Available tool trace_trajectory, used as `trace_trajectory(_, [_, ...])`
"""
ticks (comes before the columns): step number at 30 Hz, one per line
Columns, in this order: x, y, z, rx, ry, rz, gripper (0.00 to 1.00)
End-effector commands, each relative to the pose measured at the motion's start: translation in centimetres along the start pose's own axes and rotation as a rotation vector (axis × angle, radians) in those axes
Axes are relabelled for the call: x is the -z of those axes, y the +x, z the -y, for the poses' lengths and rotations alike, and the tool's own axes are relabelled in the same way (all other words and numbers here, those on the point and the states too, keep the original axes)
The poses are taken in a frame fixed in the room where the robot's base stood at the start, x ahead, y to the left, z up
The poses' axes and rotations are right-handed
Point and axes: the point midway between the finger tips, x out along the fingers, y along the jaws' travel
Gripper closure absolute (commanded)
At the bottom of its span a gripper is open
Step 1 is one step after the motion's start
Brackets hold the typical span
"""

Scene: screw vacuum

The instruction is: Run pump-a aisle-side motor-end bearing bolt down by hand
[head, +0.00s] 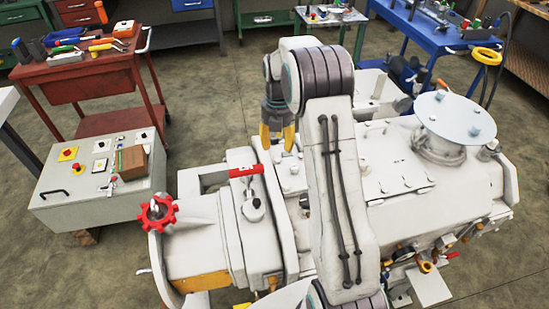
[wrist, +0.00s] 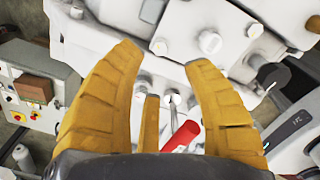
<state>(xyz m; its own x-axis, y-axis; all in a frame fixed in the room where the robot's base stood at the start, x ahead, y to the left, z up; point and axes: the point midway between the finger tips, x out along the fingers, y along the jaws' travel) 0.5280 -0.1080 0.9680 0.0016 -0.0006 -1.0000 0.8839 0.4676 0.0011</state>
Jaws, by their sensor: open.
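The white pump (head: 400,165) fills the middle and right of the head view. My gripper (head: 278,140) points down over its left-middle part, with yellow fingers apart. In the wrist view my gripper (wrist: 165,58) is open and empty, two large fingers spread and a third finger between them. Several pale bolt heads, one of them a round bolt head (wrist: 209,42), show on the pump casing beyond the fingertips. I cannot tell which is the motor-end bearing bolt. A red-handled part (wrist: 180,138) shows below, between the fingers; the head view shows a red bar (head: 245,170) left of the gripper.
A red handwheel (head: 157,213) stands at the pump's left end. A grey control box (head: 70,195) is further left. A red tool trolley (head: 80,65) and a blue bench (head: 430,38) stand behind. Open floor (head: 195,105) lies between trolley and pump. My arm hides part of the pump.

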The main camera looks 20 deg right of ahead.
Motion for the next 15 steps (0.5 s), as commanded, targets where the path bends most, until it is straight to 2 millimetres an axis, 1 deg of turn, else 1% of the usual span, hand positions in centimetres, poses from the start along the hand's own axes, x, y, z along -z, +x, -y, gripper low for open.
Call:
trace_trajectory(9, [0.0, 3.9, 0.1, 0.003, -0.004, -0.003, 0.55])
trace_trajectory(15, [0.1, 5.8, 0.1, 0.003, -0.003, -0.002, 0.55])
